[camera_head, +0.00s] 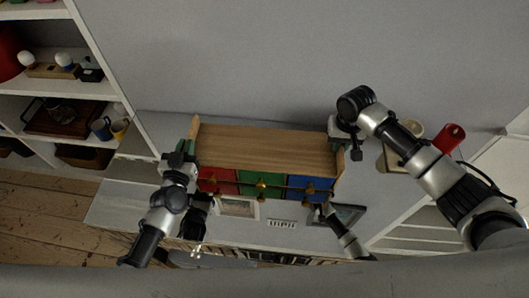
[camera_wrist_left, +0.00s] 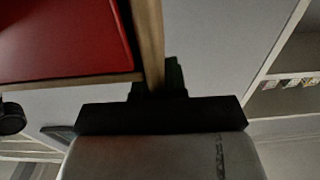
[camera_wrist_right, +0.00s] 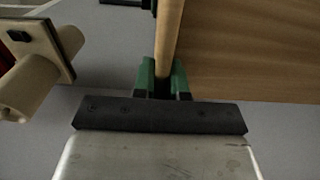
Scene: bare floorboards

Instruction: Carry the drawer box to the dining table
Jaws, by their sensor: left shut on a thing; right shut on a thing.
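The drawer box (camera_head: 265,148) has a light wooden top and red, green and blue drawers with round knobs along its front. It is in the middle of the head view. My left gripper (camera_head: 183,157) is shut on the box's left side panel. In the left wrist view the fingers (camera_wrist_left: 160,80) pinch this thin wooden panel beside a red drawer front (camera_wrist_left: 65,40). My right gripper (camera_head: 345,142) is shut on the right side panel; in the right wrist view its green-edged fingers (camera_wrist_right: 163,80) clasp the wooden edge. I cannot tell whether the box's underside touches anything.
White shelves (camera_head: 105,60) with several items stand at the left. A red mug (camera_head: 449,138) and a cream object (camera_head: 413,131) are at the right, near my right arm. A framed picture (camera_head: 238,207) lies below the box. Floorboards (camera_head: 45,215) show at lower left.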

